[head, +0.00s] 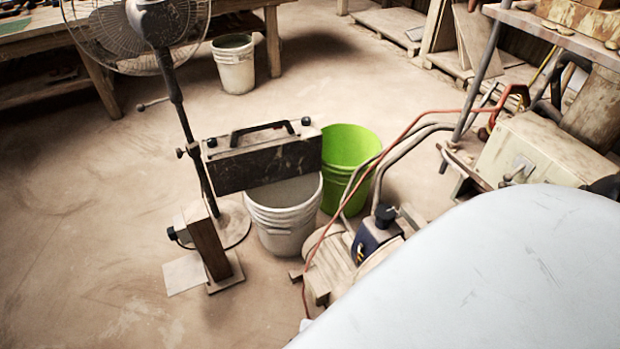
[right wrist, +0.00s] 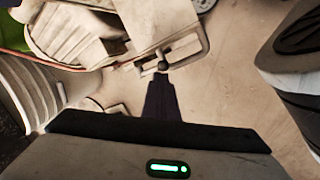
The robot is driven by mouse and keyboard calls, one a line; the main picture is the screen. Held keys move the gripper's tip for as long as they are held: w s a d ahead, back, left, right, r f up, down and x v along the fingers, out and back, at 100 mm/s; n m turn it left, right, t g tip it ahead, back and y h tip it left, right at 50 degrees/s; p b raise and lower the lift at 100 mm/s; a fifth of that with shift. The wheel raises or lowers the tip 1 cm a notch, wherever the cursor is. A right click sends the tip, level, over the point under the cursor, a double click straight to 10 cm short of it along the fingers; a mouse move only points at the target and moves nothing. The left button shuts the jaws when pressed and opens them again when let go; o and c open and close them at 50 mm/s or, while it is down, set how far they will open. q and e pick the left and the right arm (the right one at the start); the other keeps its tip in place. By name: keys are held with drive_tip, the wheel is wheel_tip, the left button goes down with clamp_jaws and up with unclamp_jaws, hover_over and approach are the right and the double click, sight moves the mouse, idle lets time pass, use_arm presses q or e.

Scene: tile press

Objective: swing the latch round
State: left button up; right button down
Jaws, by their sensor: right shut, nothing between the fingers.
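My right gripper (right wrist: 162,90) shows only in the right wrist view. Its dark fingers are together, with nothing between them. Just beyond the fingertips is a small dark ball knob (right wrist: 162,66) at a pale frame; I cannot tell if they touch, or if this is the latch. In the head view a dark box-like piece with a top handle (head: 263,158) stands above and beside the white bucket, with dark knobs near its top corners. I cannot make out a latch for certain there. My left gripper is not in view.
A white bucket (head: 283,222) and a green bucket (head: 350,150) stand close together. A fan (head: 138,35) and a wooden post (head: 207,240) are at the left. A machine with bent tubes (head: 375,235) stands right of the buckets. The floor at left is clear.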

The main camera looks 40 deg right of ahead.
drive_tip(key=shift+d+f, duration=0.1)
drive_tip(key=shift+d, duration=0.05)
idle(0.3)
drive_tip(key=shift+w+d, duration=0.15)
drive_tip(key=shift+w, duration=0.5)
